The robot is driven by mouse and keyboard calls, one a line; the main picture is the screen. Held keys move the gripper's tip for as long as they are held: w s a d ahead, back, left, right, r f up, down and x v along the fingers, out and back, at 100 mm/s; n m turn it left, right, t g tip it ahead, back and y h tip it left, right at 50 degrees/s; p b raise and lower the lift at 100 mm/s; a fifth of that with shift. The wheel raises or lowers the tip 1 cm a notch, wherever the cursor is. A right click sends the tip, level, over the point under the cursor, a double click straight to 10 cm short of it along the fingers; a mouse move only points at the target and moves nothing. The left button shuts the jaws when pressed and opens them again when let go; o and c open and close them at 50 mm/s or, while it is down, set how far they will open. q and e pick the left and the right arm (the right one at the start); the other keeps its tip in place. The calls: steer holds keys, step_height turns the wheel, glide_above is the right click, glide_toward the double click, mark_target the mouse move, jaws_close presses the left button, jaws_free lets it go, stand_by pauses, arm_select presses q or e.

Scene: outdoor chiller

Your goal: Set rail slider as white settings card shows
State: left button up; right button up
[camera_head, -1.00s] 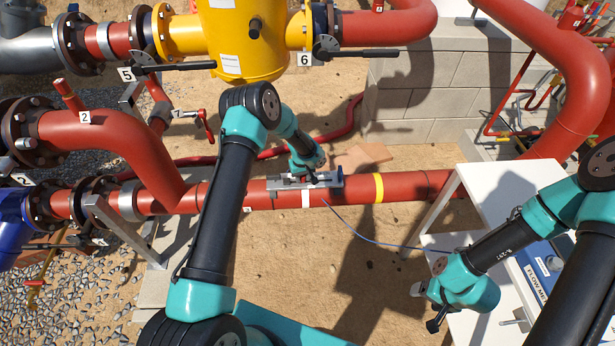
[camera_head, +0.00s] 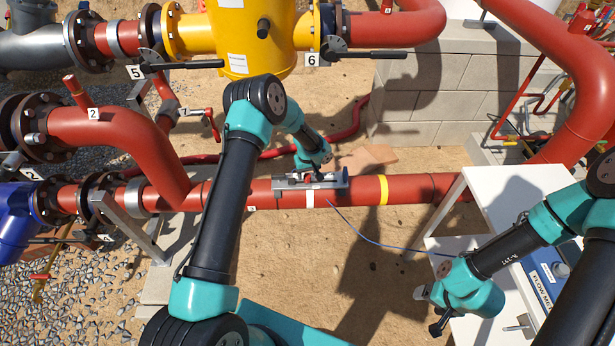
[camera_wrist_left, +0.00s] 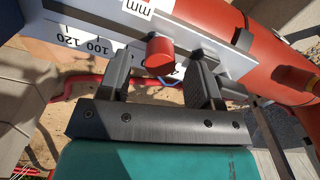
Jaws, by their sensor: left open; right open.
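The slide rail (camera_head: 338,184) is a grey plate mounted along the red pipe. In the left wrist view its white scale (camera_wrist_left: 88,38) reads 120, 100 and mm. The slider's red knob (camera_wrist_left: 160,52) sticks up between the fingers of my left gripper (camera_wrist_left: 160,68). Those fingers are open, one on each side of the knob, with a gap showing at least on the right. In the head view my left gripper (camera_head: 308,172) is over the rail. My right gripper (camera_head: 428,312) is open and empty by the white table. I cannot make out the white settings card.
A blue cable (camera_head: 370,240) runs toward the white table (camera_head: 485,205). A blue flow meter box (camera_head: 548,275) stands there. Valve handles lie above the rail.

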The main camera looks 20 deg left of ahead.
mark_target(308, 176)
arm_select(q)
step_height(308, 176, up, 15)
stand_by(0.4)
stand_by(0.4)
steer(key=s+d+f+m+h, duration=0.25)
steer(key=s+f, duration=0.25)
steer(key=s, duration=0.4)
steer(key=s+d+f+m+h, duration=0.1)
steer(key=s+d+f, duration=0.2)
steer(key=s+f, duration=0.45)
steer(key=s+m, duration=0.2)
steer(key=s, duration=1.5)
steer(key=shift+d+r+t, duration=0.15)
steer(key=shift+d+t, duration=0.15)
steer(key=shift+t, duration=0.1)
